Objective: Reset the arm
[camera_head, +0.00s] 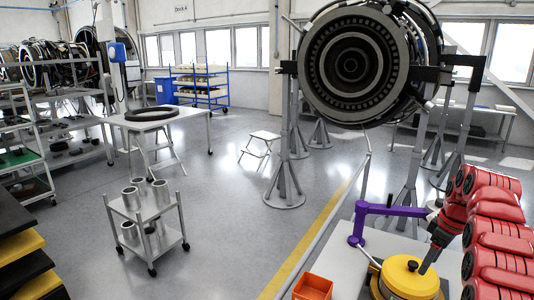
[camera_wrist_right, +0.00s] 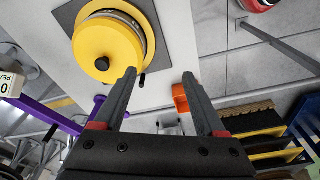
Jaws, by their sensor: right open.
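My right arm (camera_head: 497,230), with red covers, comes in at the lower right of the head view. Its dark right gripper (camera_head: 426,266) is over or beside a yellow round-lidded canister (camera_head: 398,277) on a light worktop. In the right wrist view, the right gripper (camera_wrist_right: 159,75) is open with nothing between its fingers. The yellow lid (camera_wrist_right: 108,45) with its black knob lies beyond the fingertips, up and left. The gap between gripper and canister is hard to judge. My left gripper is in neither view.
An orange bin (camera_head: 312,287) and a purple bracket (camera_head: 380,210) are on the worktop near the gripper. A large turbofan (camera_head: 352,62) hangs on stands behind. A grey cart (camera_head: 147,223) with metal cylinders stands left on open floor. Yellow and black stacked trays (camera_head: 25,255) are lower left.

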